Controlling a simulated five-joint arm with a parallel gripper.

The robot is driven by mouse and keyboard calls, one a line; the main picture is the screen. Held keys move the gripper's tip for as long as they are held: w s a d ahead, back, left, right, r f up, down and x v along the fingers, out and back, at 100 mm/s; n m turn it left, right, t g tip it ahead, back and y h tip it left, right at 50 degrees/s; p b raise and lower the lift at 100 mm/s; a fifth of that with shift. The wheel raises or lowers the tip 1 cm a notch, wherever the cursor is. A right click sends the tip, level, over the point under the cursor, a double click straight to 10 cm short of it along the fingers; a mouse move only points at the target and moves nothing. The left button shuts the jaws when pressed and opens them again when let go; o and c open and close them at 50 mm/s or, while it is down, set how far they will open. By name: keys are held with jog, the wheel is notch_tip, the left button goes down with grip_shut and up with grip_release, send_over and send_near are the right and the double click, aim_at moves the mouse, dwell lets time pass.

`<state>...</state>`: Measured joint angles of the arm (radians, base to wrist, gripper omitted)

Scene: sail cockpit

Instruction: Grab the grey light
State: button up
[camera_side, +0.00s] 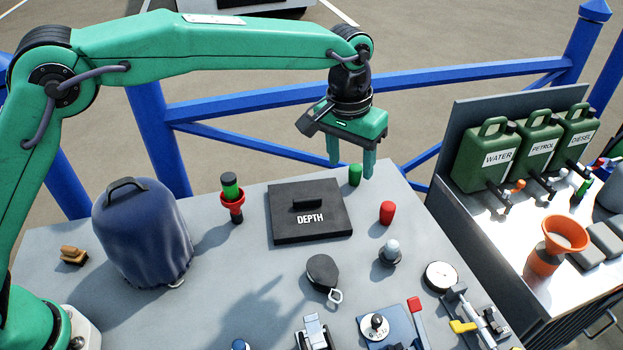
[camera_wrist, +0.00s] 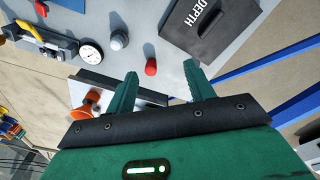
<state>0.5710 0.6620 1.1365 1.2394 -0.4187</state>
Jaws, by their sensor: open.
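The grey light (camera_side: 390,251) is a small domed lamp with a pale top and a dark base. It stands upright on the grey table, in front of a red light (camera_side: 387,213) in the side view. In the wrist view the grey light (camera_wrist: 118,41) is at upper left, beyond the left finger. My gripper (camera_side: 351,169) is open and empty, raised at the table's far edge with its fingers pointing down. In the wrist view the red light (camera_wrist: 151,66) shows between the fingertips of my gripper (camera_wrist: 160,73), and the grey light lies outside that gap.
A black DEPTH box (camera_side: 310,226) lies left of the lights. A round gauge (camera_side: 440,276) is right of the grey light, and a dark pulley block (camera_side: 322,271) is left of it. Green jerrycans (camera_side: 487,156) stand at right.

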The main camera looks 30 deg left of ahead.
jog(key=g, duration=0.1)
send_near(393, 243)
jog(key=shift+y, duration=0.3)
jog(key=f, duration=0.5)
jog(key=shift+d+f, duration=0.1)
jog(key=shift+d, duration=0.2)
jog(key=shift+f, duration=3.9)
jog(key=c, duration=0.7)
jog(key=shift+c, duration=0.2)
jog(key=shift+r, duration=0.15)
